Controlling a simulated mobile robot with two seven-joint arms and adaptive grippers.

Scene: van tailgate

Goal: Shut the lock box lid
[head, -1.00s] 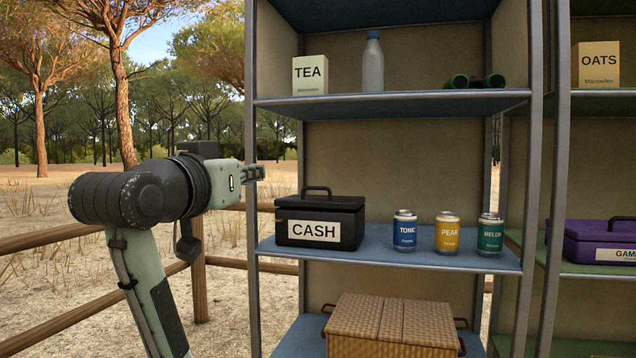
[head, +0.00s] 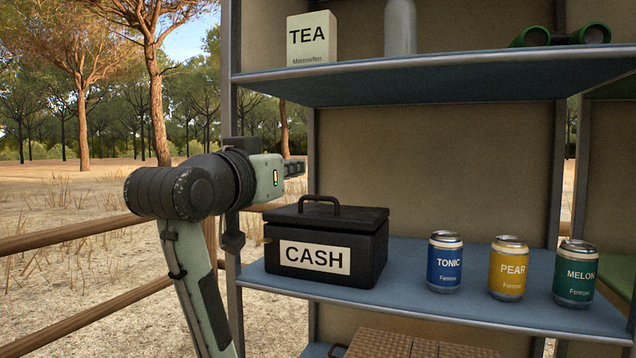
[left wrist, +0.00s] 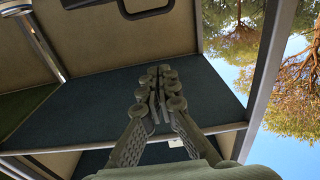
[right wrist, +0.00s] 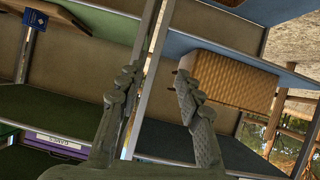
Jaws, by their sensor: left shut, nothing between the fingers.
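The lock box is the black box labelled CASH (head: 368,262), on the blue middle shelf in the head view. Its lid (head: 345,218) has a raised carry handle (head: 319,203) and lies over the body; I cannot tell whether it is fully shut. My left gripper (head: 295,168) is shut and empty, above the box's upper left, apart from it. Its fingers (left wrist: 158,84) are together in the left wrist view, where I cannot clearly make out the box. My right gripper (right wrist: 156,76) is open and empty, seen only in the right wrist view.
Tonic (head: 445,262), pear (head: 508,270) and melon (head: 575,275) cans stand right of the box. The upper shelf (head: 420,75) holds a tea box (head: 311,40). A wicker basket (right wrist: 232,80) is in front of my right gripper. A shelf post (head: 231,200) stands near my left arm.

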